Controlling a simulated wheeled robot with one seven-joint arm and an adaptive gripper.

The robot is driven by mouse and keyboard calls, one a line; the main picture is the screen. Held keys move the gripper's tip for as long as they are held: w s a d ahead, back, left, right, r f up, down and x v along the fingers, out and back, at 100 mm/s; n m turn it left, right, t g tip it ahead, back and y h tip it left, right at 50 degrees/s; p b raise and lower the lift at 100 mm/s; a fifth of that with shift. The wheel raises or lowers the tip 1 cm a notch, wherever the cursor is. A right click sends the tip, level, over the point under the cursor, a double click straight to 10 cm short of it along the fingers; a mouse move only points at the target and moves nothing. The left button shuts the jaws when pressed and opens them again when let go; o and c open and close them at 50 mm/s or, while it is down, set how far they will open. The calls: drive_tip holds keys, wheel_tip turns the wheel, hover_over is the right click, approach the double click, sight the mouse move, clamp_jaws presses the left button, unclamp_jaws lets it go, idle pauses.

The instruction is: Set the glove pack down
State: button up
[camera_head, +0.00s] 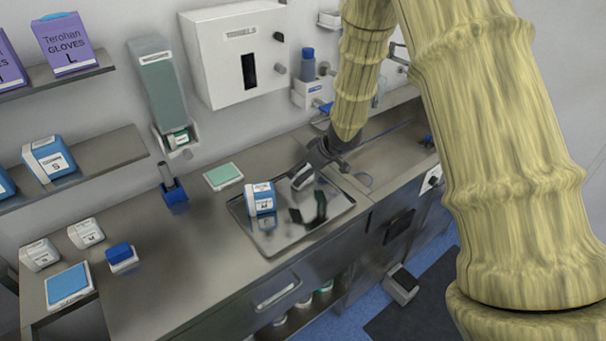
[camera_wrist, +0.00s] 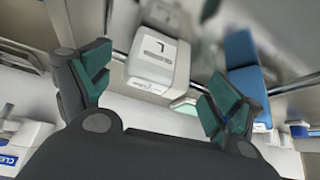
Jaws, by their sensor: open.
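A white pack (camera_head: 302,178) with a dark-edged label sits at the back of the shiny metal tray (camera_head: 246,226), close to my gripper (camera_head: 322,160). The wrist view shows a white pack (camera_wrist: 160,62), marked with what looks like an L, between and beyond my spread teal-padded fingers. My gripper (camera_wrist: 158,88) is open, with a gap on both sides of the pack. Whether the pack rests fully on the tray I cannot tell. A blue and white pack (camera_head: 262,198) marked M stands upright on the tray's left part.
Shelves (camera_head: 90,165) and a towel dispenser (camera_head: 240,55) are on the wall.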

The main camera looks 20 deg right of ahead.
drive_tip(key=v, duration=0.8)
drive_tip(key=shift+s+r, duration=0.2)
drive_tip(key=shift+r, duration=0.1)
drive_tip(key=shift+w+d, duration=0.1)
idle(1.0)
